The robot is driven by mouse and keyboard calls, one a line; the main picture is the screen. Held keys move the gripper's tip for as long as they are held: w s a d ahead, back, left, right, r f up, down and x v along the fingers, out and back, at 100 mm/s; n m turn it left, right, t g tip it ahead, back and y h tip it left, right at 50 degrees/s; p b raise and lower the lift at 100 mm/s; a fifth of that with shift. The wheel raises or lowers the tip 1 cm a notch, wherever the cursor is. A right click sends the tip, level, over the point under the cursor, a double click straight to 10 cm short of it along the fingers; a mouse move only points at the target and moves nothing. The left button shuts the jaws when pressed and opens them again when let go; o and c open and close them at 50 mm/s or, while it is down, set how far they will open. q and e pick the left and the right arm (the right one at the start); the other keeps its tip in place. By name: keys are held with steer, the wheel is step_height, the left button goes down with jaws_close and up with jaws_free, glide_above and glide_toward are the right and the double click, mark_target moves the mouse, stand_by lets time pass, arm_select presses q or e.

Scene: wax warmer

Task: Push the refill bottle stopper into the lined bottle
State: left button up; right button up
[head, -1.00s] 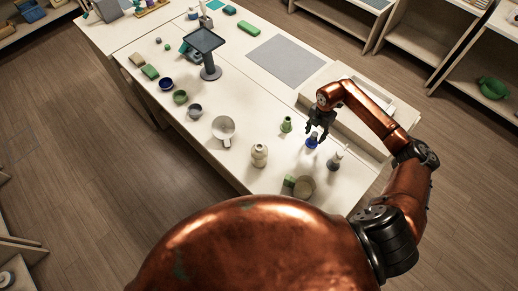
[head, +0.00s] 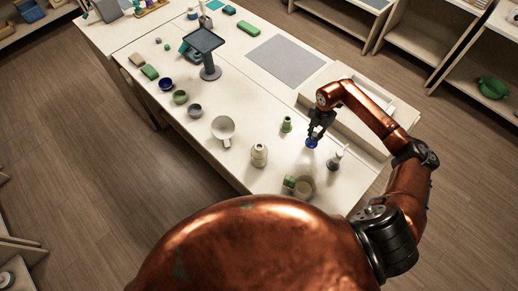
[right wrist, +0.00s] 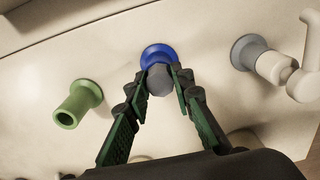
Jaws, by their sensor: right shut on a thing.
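A small blue piece with a grey faceted top (head: 311,143) stands on the table; it also shows in the right wrist view (right wrist: 158,54). Its shape could be a flanged stopper or a small bottle; I cannot tell which. My right gripper (head: 312,136) is over it from above, its fingertips closed on the grey top (right wrist: 160,79). A cream ringed bottle (head: 259,155) stands to the left. A green bottle-shaped piece (head: 287,124) stands just left of the gripper, and a grey piece with a white top (head: 335,161) stands to the right. Which is the lined bottle is unclear. My left gripper is out of view.
A green block (head: 289,181) and a cup (head: 304,188) lie near the front edge. A low box (head: 345,120) stands behind the right gripper. A grey mat (head: 286,60) is at the back.

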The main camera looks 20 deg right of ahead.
jaws_close()
steer(key=shift+w+r, duration=0.1)
steer(key=shift+r, duration=0.1)
steer(key=shift+r+p, duration=0.2)
steer(key=shift+p, duration=0.1)
steer(key=shift+r+p, duration=0.85)
steer(key=shift+r, duration=0.45)
steer(key=shift+r+p, duration=1.95)
steer(key=shift+r, duration=1.25)
steer(key=shift+a+f, duration=0.1)
